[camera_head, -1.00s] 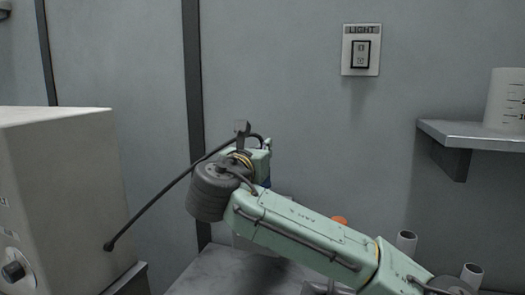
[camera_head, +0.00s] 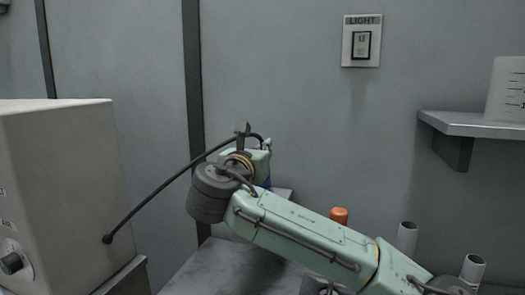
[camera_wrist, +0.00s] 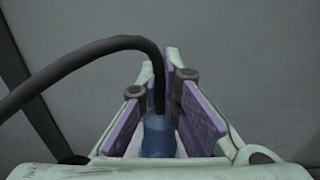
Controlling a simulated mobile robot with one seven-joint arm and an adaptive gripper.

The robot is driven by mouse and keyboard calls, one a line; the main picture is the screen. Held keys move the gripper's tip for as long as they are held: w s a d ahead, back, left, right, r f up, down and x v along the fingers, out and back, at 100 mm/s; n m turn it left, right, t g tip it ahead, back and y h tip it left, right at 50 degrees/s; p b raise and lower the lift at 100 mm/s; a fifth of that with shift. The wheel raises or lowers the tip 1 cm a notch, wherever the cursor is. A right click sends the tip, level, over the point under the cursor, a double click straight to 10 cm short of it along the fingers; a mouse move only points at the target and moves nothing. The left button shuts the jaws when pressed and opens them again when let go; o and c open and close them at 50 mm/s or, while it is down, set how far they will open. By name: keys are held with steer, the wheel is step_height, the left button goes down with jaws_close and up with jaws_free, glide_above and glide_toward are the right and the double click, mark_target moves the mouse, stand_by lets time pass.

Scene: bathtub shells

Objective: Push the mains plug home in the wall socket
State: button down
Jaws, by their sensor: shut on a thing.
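In the wrist view the blue mains plug (camera_wrist: 158,137) sits between the purple pads of my gripper (camera_wrist: 170,118), which is shut on it. The plug's black cable (camera_wrist: 80,66) bends up and off to the left. In the head view the gripper is mostly hidden behind my own wrist; a small blue patch, probably the plug (camera_head: 267,183), shows there. The cable (camera_head: 165,186) runs down left to the beige box. The wall socket is not clearly visible. The plug's pins are hidden.
The beige box (camera_head: 70,170) stands at left. A LIGHT switch plate (camera_head: 361,41) is on the grey wall. A shelf (camera_head: 480,127) with a marked white container (camera_head: 508,90) is at right. An orange-topped item (camera_head: 339,216) and pale tubes (camera_head: 407,238) stand behind my arm.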

steer(key=shift+f, duration=0.3)
steer(key=shift+f, duration=0.2)
steer(key=c, duration=1.7)
jaws_free()
steer(key=v, duration=1.2)
steer(key=shift+r, duration=0.1)
